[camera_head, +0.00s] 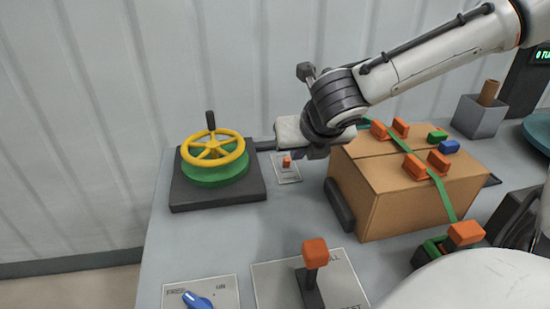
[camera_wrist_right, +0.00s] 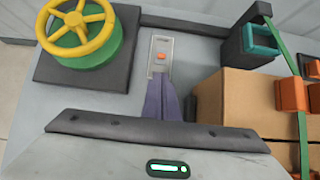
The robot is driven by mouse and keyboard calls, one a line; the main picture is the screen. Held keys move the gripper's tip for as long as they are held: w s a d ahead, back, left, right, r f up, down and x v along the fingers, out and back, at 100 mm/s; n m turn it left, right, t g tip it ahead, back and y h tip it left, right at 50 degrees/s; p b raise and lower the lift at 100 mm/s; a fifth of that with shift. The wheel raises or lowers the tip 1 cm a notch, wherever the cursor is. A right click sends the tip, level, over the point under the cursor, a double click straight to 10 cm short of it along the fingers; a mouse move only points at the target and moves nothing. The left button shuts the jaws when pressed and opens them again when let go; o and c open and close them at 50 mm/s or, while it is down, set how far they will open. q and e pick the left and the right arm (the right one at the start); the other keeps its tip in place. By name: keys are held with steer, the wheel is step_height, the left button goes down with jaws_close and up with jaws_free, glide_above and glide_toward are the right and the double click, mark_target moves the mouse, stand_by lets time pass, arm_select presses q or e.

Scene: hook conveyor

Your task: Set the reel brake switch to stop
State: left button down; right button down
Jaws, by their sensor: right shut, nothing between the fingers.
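A small pale switch plate with an orange toggle (camera_head: 287,163) is on the grey table, right of the yellow handwheel. It also shows in the right wrist view as an orange toggle (camera_wrist_right: 160,57) on a narrow plate. Its lettering is too small to read. My right gripper (camera_head: 312,153) is shut and empty, low over the table close to this plate. In the right wrist view its fingers (camera_wrist_right: 162,98) point at the plate, just short of the toggle; I cannot tell if they touch it. My left gripper is out of view.
A yellow handwheel (camera_head: 213,147) on a green reel stands to the left. A strapped cardboard box (camera_head: 375,187) with orange clips stands to the right. In front are a blue switch (camera_head: 197,300) and an orange-topped lever (camera_head: 315,254). A corrugated wall is behind.

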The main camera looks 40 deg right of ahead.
mark_target(286, 163)
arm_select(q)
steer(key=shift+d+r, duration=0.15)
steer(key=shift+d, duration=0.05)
arm_select(e)
steer(key=shift+s+f, duration=0.15)
steer(key=b+x, duration=0.2)
steer(key=x, duration=0.7)
steer(key=shift+f, duration=0.2)
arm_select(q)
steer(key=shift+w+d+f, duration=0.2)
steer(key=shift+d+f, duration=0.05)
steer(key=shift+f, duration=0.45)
arm_select(e)
steer(key=shift+w+d+f, duration=0.1)
steer(key=shift+w+f, duration=0.15)
steer(key=shift+w, duration=0.05)
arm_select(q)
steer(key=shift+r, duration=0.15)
arm_select(e)
steer(key=shift+r, duration=0.1)
